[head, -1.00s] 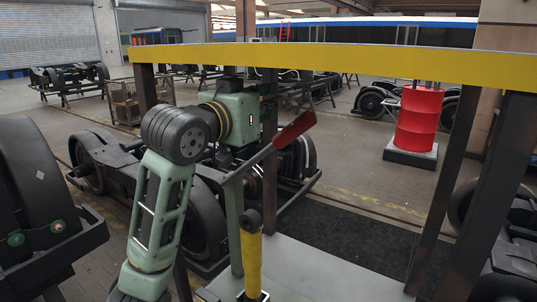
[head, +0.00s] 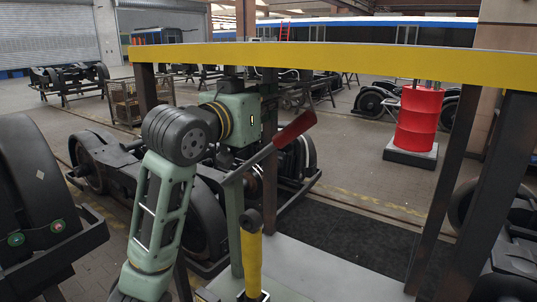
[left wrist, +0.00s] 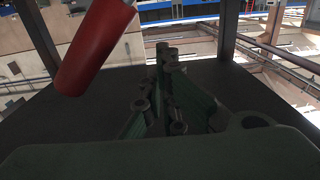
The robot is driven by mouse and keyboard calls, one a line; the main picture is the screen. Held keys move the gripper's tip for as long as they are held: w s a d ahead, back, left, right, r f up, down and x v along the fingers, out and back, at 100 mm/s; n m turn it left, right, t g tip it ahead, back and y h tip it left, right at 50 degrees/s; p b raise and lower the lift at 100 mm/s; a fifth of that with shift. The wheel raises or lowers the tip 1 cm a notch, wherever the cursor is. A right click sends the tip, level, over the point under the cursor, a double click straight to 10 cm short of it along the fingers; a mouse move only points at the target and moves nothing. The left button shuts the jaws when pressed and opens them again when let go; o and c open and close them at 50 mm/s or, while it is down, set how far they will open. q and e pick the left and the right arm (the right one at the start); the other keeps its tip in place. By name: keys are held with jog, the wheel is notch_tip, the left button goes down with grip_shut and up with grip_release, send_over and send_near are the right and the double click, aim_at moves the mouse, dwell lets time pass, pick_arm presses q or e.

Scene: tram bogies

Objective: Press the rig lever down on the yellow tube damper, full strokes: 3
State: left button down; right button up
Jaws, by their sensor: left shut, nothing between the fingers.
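The rig lever is a grey bar (head: 250,165) with a red handle (head: 295,127), tilted up to the right, pivoted on a green post (head: 234,225). The yellow tube damper (head: 251,262) stands upright below it with a dark eye on top. The lever bar and the damper's eye look apart. In the left wrist view the red handle (left wrist: 95,45) is at upper left. My left gripper (left wrist: 166,55) is shut and empty, to the right of the handle and not around it. In the head view I cannot make out its fingertips. My right gripper is not in view.
A yellow beam (head: 350,62) on dark posts (head: 440,200) spans the rig above the lever. A grey plate (head: 320,268) lies beside the damper. A bogie (head: 195,215) stands behind my left arm. A red drum (head: 418,120) stands farther back on the right.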

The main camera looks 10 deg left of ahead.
aim_at(290, 133)
pick_arm(q)
jog(key=shift+s+d+f+b, duration=0.25)
jog(key=shift+d+f, duration=0.3)
jog(key=shift+d, duration=0.15)
jog(key=shift+s+d+f+b, duration=0.1)
jog(key=shift+s+d+f, duration=0.15)
jog(key=shift+d+f, duration=0.35)
jog(key=shift+d+r, duration=0.1)
jog(key=shift+s+d+f+b, duration=0.25)
jog(key=shift+d+f, duration=0.4)
jog(key=shift+s+d+f+b, duration=0.2)
jog(key=shift+d+f+b, duration=0.05)
jog(key=shift+d+f, duration=0.4)
jog(key=shift+f, duration=0.1)
jog(key=shift+s+d+f+b, duration=0.2)
jog(key=shift+d+f+b, duration=0.15)
jog(key=shift+d+f, duration=0.3)
jog(key=shift+s+d+f+b, duration=0.25)
jog(key=shift+d+f, duration=0.2)
jog(key=shift+f, duration=0.45)
